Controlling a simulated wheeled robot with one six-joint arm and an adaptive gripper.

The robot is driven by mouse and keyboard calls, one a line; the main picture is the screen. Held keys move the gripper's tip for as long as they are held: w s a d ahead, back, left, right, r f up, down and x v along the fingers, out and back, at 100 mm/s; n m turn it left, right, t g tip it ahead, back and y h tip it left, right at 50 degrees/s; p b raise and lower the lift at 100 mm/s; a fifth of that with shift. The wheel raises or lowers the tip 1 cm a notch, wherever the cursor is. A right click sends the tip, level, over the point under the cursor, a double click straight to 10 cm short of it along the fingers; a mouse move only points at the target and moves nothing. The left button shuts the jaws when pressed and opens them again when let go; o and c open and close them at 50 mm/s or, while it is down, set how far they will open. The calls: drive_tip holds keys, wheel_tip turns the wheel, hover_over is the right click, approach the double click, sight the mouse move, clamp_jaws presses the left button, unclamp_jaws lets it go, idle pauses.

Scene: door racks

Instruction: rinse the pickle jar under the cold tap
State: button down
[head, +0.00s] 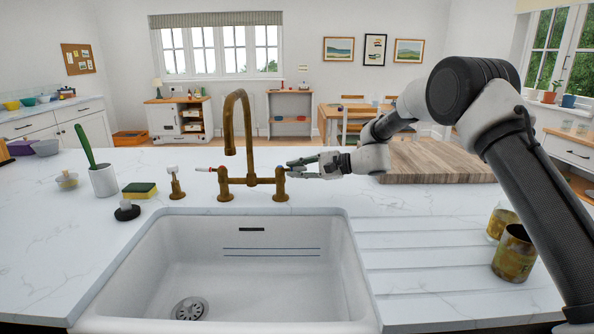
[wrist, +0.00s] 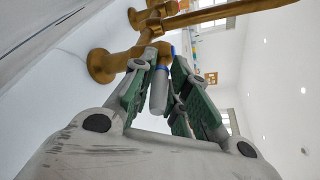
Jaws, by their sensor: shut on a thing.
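The brass tap (head: 238,140) stands behind the white sink (head: 345,275). Its left lever (head: 204,169) has a red band. Its right lever, the cold tap handle (wrist: 159,92), is pale with a blue band. My gripper (head: 298,168) reaches in from the right and is shut on this handle, which lies between its green-padded fingers in the wrist view (wrist: 163,95). The handle is mostly hidden by the fingers in the head view. Two brownish jars, a front one (head: 514,254) and one behind it (head: 500,220), stand on the drainboard; I cannot tell which is the pickle jar. No water shows from the spout.
A sponge (head: 139,190), a brush in a white pot (head: 103,180) and a black stopper (head: 127,210) sit left of the sink. A small brass dispenser (head: 176,186) stands left of the tap. A wooden board (head: 440,163) lies behind right. The sink basin is empty.

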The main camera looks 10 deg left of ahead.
drive_tip(key=shift+s+m+t+h, duration=0.15)
drive_tip(key=shift+s+m+t, duration=0.2)
drive_tip(key=shift+m+t, duration=0.5)
drive_tip(key=shift+s+m+t+h, duration=0.15)
drive_tip(key=shift+s+m+t, duration=0.3)
drive_tip(key=shift+t, duration=0.6)
drive_tip(key=shift+w, duration=0.15)
drive_tip(key=c, duration=1.4)
unclamp_jaws()
drive_tip(key=shift+d, duration=0.1)
drive_tip(key=v, duration=1.2)
